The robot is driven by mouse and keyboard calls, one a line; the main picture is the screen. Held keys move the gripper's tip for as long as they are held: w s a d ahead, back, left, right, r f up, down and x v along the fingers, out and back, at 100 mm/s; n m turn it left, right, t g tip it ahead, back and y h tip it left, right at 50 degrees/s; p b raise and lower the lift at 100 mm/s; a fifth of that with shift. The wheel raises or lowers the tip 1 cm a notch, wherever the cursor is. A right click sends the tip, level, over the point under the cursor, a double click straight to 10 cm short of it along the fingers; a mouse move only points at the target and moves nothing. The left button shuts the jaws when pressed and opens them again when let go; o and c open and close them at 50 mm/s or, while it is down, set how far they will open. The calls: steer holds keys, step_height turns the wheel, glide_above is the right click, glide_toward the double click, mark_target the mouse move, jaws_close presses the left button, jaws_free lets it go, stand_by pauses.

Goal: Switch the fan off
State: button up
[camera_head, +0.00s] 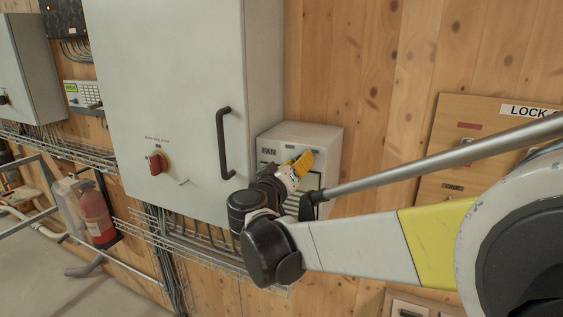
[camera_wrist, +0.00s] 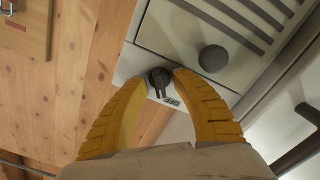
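The fan control box (camera_head: 325,139) is a pale grey box marked FAN on the wood wall, right of the large cabinet. My gripper (camera_head: 303,163), with yellow fingers, is in front of it and hides part of its face. In the wrist view, a small black rotary knob (camera_wrist: 160,79) sits on the box's pale face beside small lettering. My gripper (camera_wrist: 158,76) is open, with its fingertips on either side of the knob. The right fingertip looks close to it; I cannot tell whether either touches. A larger round black knob (camera_wrist: 212,58) is just right of the right fingertip.
The grey cabinet (camera_head: 170,90) has a black handle (camera_head: 222,143) and a red rotary switch (camera_head: 158,163), left of my gripper. A wire cable tray (camera_head: 205,240) runs below. A wooden lockout board (camera_head: 455,140) is at the right. A fire extinguisher (camera_head: 96,214) stands at the left.

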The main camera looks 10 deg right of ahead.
steer(key=v, duration=1.2)
steer(key=shift+d, duration=0.1)
steer(key=s+d+f+g+y+b, duration=0.25)
steer(key=s+d+f+b, duration=0.2)
steer(key=f, duration=0.55)
steer(key=s+d+f+g+y+b, duration=0.1)
steer(key=s+d+f+g+b, duration=0.4)
steer(key=f, duration=0.6)
steer(key=s+a+f+y+b, duration=0.1)
steer(key=s+f+y+b, duration=0.2)
steer(key=f, duration=0.6)
steer(key=s+a+f+y+b, duration=0.1)
steer(key=s+f+y+b, duration=0.3)
steer(key=s+f+b, duration=0.4)
steer(key=shift+a+f+b, duration=0.2)
steer(key=shift+f+b, duration=0.25)
steer(key=shift+f, duration=0.1)
